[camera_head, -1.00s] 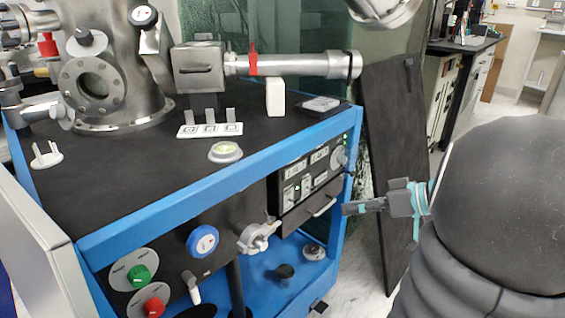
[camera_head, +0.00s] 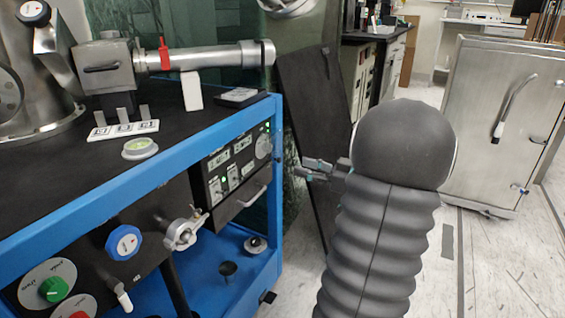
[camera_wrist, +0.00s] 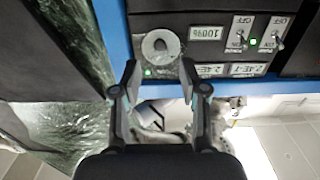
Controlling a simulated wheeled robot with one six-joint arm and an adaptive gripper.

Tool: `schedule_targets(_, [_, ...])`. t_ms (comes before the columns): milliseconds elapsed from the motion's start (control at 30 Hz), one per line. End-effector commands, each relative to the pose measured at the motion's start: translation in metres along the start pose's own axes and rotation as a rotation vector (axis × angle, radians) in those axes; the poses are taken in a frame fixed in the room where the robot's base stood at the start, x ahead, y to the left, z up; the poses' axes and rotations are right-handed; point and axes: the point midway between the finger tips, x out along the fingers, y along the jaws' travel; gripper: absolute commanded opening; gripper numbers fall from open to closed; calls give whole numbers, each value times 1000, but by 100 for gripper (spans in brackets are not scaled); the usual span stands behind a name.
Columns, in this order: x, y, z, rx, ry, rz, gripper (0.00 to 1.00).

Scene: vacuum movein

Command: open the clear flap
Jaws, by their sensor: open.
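The control panel (camera_head: 232,165) on the right end of the blue-framed cart carries small displays, toggle switches and a round knob. It also shows upside down in the wrist view (camera_wrist: 208,52). I cannot make out a clear flap as a separate sheet in either view. A dark strip with a pale handle (camera_head: 250,198) sits below the switches. My gripper (camera_head: 298,168) is just right of the cart's corner post in the head view, empty. In the wrist view my gripper (camera_wrist: 160,72) has its fingers apart, with the knob (camera_wrist: 160,47) between and beyond the tips.
The blue frame (camera_head: 150,140) edges the cart, with valve knobs on its front. A dark leaning board (camera_head: 312,110) stands behind my gripper. A steel cabinet door (camera_head: 500,120) is at the right. Floor shows clear between them.

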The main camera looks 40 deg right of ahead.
Motion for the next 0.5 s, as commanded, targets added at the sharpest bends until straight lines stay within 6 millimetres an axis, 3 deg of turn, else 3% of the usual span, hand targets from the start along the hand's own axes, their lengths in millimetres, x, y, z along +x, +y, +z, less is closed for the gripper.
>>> schedule_targets(200, [40, -1, 0, 1, -1, -3, 43])
schedule_targets(500, [66, 0, 0, 2, 0, 0, 43])
